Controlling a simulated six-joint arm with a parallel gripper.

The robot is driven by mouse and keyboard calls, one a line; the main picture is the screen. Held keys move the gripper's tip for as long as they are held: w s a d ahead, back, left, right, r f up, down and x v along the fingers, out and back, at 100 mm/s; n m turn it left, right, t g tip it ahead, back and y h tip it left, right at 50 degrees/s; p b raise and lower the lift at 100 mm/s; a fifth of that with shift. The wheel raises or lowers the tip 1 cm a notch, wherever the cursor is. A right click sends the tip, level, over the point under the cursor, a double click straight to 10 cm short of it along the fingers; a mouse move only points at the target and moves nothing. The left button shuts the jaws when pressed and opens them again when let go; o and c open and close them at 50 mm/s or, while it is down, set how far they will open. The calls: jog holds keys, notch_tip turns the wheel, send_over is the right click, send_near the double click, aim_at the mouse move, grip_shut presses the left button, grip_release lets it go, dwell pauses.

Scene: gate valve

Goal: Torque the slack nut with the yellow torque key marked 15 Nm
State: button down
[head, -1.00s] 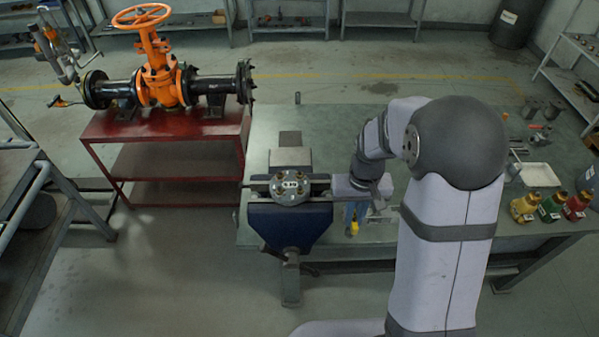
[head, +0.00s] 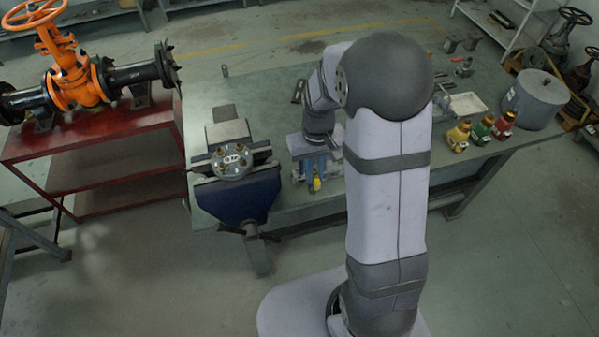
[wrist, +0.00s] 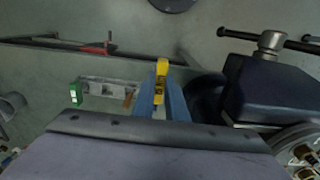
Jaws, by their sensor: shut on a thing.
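The yellow torque key (wrist: 161,74) is between the blue fingers of my gripper (wrist: 160,97), with dark marking on its side too small to read. My gripper is shut on it. In the head view, my gripper (head: 316,168) points down just right of the vise, with the yellow key (head: 317,184) showing at its tip. The round flange (head: 232,160) with several brass-coloured nuts sits on top of the blue vise (head: 240,194). Part of the flange also shows at the lower right of the wrist view (wrist: 300,150). I cannot tell which nut is slack.
A grey rack with a green-ended piece (wrist: 76,93) lies just left of the key in the wrist view. The vise body (wrist: 270,90) stands close on the right.

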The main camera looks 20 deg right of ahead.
jog(key=w+a+r+p, duration=0.1)
jog(key=w+a+r, duration=0.15)
jog(key=r, duration=0.35)
jog(key=w+a+r+p, duration=0.1)
jog(key=a+r, duration=0.2)
jog(key=r, duration=0.3)
jog(key=s+a+r+n, duration=0.1)
jog(key=a+r+n, duration=0.2)
jog(key=a+r, duration=0.6)
jog(key=a, duration=0.2)
jog(key=shift+s+a+r+b, duration=0.25)
jog(key=shift+a+r+b, duration=0.05)
jog(key=shift+r, duration=0.05)
jog(key=shift+f, duration=0.2)
jog(key=shift+f+b, duration=0.7)
jog(key=shift+b, duration=0.25)
jog(key=shift+f+p, duration=0.25)
jog(key=shift+p, duration=0.2)
jog(key=shift+f, duration=0.45)
dwell(0.7)
dwell(1.3)
